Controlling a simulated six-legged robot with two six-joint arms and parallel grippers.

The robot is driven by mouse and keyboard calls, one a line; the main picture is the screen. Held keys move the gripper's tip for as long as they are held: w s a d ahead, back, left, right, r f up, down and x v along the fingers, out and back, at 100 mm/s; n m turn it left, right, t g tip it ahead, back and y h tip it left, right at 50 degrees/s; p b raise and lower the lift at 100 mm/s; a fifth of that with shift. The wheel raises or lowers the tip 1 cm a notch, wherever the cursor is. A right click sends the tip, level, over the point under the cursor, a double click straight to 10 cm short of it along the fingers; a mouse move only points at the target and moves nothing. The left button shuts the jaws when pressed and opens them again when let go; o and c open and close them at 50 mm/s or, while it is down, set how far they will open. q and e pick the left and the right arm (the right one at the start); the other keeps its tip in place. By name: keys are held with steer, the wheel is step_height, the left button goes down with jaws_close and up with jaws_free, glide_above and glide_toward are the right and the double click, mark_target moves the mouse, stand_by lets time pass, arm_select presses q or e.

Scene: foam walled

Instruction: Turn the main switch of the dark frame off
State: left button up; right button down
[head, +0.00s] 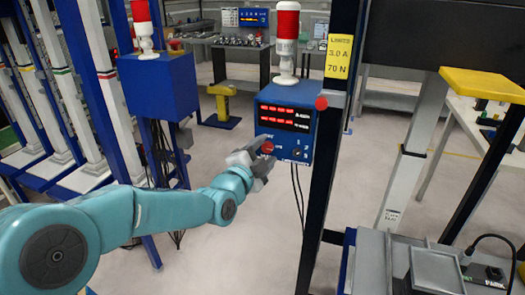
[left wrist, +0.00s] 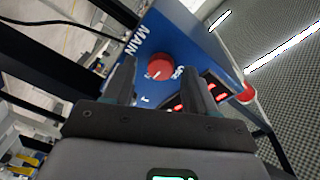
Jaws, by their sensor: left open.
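The dark frame (head: 328,150) is a tall dark post with a yellow label reading 3.0 A, 70 N. A blue control box (head: 298,146) with lit red displays is at its left side. The main switch, a red round knob (head: 267,147), is on the box's lower front. In the left wrist view the knob (left wrist: 161,64) is beside the word MAIN, with a small white mark low on it. My left gripper (head: 259,165) is open, its fingers on either side of the knob in the wrist view. I cannot tell whether they touch it. My right gripper is not in view.
A red-and-white signal lamp (head: 286,38) stands on the box. Another blue box (head: 160,84) with a lamp is on the blue frame to the left. Cables hang below the boxes. A grey bench (head: 385,262) is at the lower right. Floor shows between the frames.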

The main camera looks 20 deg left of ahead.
arm_select(q)
jaws_close()
steer(key=shift+f+n+b, duration=0.15)
steer(key=shift+n+b, duration=0.15)
steer(key=shift+b, duration=0.4)
steer(key=c, duration=1)
jaws_free()
steer(key=n+b, duration=0.3)
steer(key=b, duration=0.1)
steer(key=n+b, duration=0.3)
steer(key=b, duration=0.1)
steer(key=shift+f+n+t+b, duration=0.2)
steer(key=shift+n+t+b, duration=0.1)
steer(key=shift+n+t, duration=0.1)
steer(key=shift+c, duration=0.2)
steer(key=n+b, duration=0.2)
steer(key=n, duration=0.1)
steer(key=n+y+b, duration=0.1)
steer(key=n+b, duration=0.1)
steer(key=n, duration=0.1)
steer(key=shift+t, duration=0.3)
steer(key=n, duration=0.2)
steer(key=shift+r+n+b, duration=0.1)
steer(key=shift+n+b, duration=0.3)
jaws_close()
steer(key=shift+d+n+y+b, duration=0.1)
steer(key=shift+n+y+b, duration=0.4)
steer(key=shift+n, duration=0.9)
jaws_free()
steer(key=shift+n, duration=0.3)
